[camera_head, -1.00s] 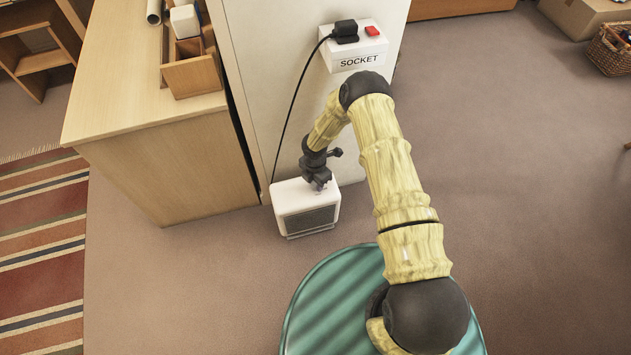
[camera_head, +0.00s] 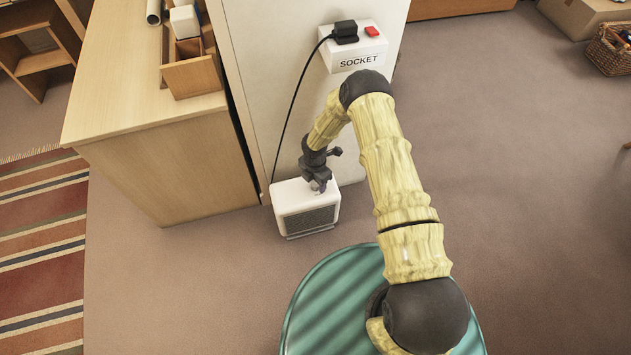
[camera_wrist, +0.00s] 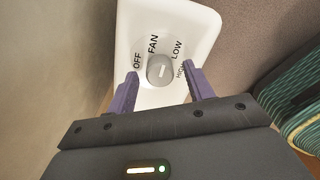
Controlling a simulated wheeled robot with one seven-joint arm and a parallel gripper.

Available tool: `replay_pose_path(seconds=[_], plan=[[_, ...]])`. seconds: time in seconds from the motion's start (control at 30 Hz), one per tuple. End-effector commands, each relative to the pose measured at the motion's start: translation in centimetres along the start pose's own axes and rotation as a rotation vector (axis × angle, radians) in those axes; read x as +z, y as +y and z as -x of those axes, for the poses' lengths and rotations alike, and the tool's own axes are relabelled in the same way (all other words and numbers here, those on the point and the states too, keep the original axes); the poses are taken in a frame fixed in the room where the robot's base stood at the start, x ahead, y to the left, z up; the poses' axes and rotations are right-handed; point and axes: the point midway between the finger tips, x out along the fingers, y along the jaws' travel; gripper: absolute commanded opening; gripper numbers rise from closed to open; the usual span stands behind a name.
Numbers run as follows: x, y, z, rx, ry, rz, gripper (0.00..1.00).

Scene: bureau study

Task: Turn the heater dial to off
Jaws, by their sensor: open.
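The white heater (camera_head: 306,207) stands on the carpet against the wall panel, with a dark grille on its front. Its top shows in the wrist view (camera_wrist: 150,30), with a round grey dial (camera_wrist: 160,70) ringed by the marks OFF, FAN, LOW and HIGH. Where the dial's pointer stands is too small to tell. My gripper (camera_head: 319,186) is over the heater's top, pointing down. In the wrist view its two purple fingers (camera_wrist: 162,82) are open, one on each side of the dial, with gaps between them and it.
A white socket box (camera_head: 355,48) with a black plug (camera_head: 345,31) and a red switch (camera_head: 372,31) is on the wall panel above. A black cord (camera_head: 298,95) runs down behind the heater. A wooden desk (camera_head: 150,150) stands close on the left.

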Motion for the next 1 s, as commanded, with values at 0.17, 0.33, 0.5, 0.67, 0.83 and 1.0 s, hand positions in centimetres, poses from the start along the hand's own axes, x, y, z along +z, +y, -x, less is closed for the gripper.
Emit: replay_pose_path(seconds=[0.17, 0.33, 0.5, 0.67, 0.83, 1.0], plan=[[0.1, 0.1, 2.7, 0.001, -0.001, 0.000, 0.52], [0.1, 0.1, 6.1, 0.003, -0.001, 0.000, 0.52], [0.1, 0.0, 9.3, 0.001, -0.002, 0.000, 0.52], [0.1, 0.0, 11.2, 0.001, -0.001, 0.000, 0.52], [0.0, 0.0, 11.6, -0.001, 0.000, 0.000, 0.52], [0.0, 0.0, 11.6, 0.000, 0.000, 0.000, 0.52]])
